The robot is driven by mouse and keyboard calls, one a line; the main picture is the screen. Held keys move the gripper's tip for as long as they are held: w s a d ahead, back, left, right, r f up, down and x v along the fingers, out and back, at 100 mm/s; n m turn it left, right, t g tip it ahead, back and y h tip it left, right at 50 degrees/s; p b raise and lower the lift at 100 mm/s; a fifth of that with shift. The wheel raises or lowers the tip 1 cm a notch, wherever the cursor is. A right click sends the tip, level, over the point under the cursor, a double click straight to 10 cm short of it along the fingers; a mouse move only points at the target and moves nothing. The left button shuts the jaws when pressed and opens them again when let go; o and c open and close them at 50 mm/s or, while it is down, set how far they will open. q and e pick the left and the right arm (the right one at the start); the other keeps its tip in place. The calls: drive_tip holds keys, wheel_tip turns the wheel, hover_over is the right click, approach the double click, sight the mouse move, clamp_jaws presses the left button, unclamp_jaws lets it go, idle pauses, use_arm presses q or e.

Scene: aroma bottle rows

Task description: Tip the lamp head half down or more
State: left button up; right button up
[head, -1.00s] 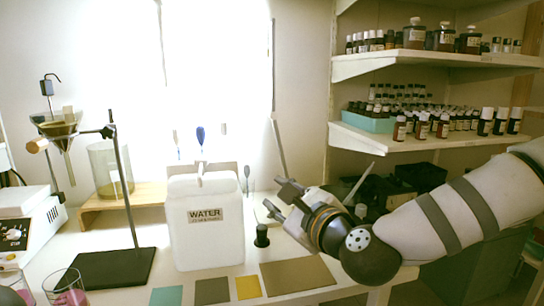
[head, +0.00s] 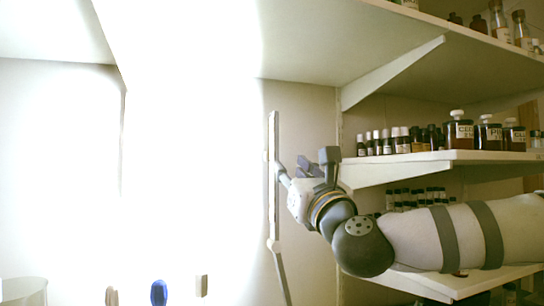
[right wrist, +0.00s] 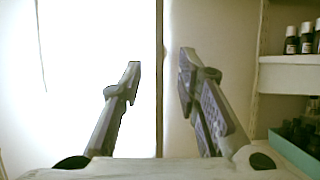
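A thin pale lamp arm (head: 273,180) stands upright in the middle of the head view, with a joint low down and a slanted lower link. No lamp head can be made out; white glare fills the left side. My right gripper (head: 305,168) is raised just right of the lamp arm. In the right wrist view its fingers (right wrist: 160,62) are spread, with nothing held. A narrow upright bar (right wrist: 159,110), apparently the lamp arm, shows between them; its distance is unclear. My left gripper is not in view.
Wall shelves (head: 430,162) with rows of small dark bottles (head: 395,141) stand on the right, behind my right arm. A large shelf (head: 330,40) spans overhead. Tops of brushes (head: 159,293) and a glass rim (head: 24,291) show at the bottom. Wall beside the lamp arm is clear.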

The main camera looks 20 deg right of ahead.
sight(277, 155)
drive_tip(key=x, duration=0.9)
drive_tip(key=shift+w, duration=0.4)
clamp_jaws()
